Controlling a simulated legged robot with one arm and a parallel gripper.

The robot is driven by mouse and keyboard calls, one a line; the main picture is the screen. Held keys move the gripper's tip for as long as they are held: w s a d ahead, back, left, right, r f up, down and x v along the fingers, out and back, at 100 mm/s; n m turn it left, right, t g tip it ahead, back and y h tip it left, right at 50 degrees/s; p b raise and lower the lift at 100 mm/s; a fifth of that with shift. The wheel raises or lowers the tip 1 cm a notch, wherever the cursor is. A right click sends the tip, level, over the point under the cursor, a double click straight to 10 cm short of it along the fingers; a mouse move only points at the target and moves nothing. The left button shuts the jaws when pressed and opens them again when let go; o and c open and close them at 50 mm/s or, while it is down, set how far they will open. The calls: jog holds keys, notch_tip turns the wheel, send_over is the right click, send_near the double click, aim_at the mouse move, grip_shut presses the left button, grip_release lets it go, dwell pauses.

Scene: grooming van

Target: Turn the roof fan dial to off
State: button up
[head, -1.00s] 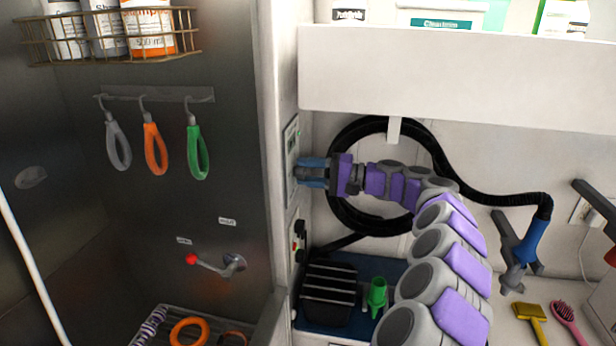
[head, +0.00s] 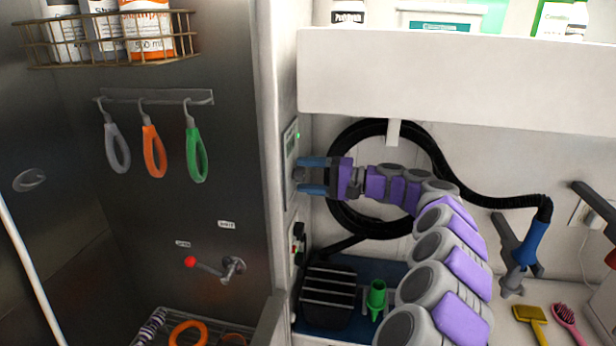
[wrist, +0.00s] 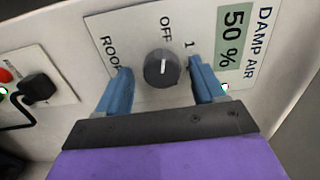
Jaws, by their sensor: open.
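The roof fan dial (wrist: 162,68) is a round dark knob on a pale wall panel (wrist: 135,25), under the word OFF. In the wrist view its light pointer mark faces up toward OFF; the 1 is to the upper right. My gripper (wrist: 160,67) is open, with one blue finger on each side of the dial and visible gaps between them and it. In the head view my gripper (head: 299,175) reaches left to the panel (head: 290,155), and the dial itself is hidden there.
A display reading 50 % (wrist: 234,40) is beside the dial. A second panel (head: 297,245) with red and black controls sits below. A black hose (head: 345,135) loops behind my arm. A white shelf (head: 450,80) overhangs it. A steel wall with a red-tipped lever (head: 210,266) stands left.

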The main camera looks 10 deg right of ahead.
jog(key=p+v, duration=0.3)
jog(key=v, duration=1.4)
jog(key=shift+d+f, duration=0.2)
jog(key=s+a+r+n+g, duration=0.1)
jog(key=s+a+r+g, duration=0.2)
jog(key=a, duration=0.6)
jog(key=s+a+r+n+g, duration=0.2)
jog(key=s+a, duration=0.1)
jog(key=a, duration=0.5)
jog(key=s+a+f+n+g+h, duration=0.15)
jog(key=s+a+g+h, duration=0.3)
jog(key=s+a, duration=0.75)
jog(key=s+d+f+h, duration=0.2)
jog(key=s+f+h, duration=0.5)
jog(key=s, duration=0.8)
jog(key=s+d+f+h, duration=0.5)
jog(key=s+d+f, duration=0.4)
jog(key=s, duration=0.3)
jog(key=shift+d+t, duration=0.45)
jog(key=shift+d, duration=0.45)
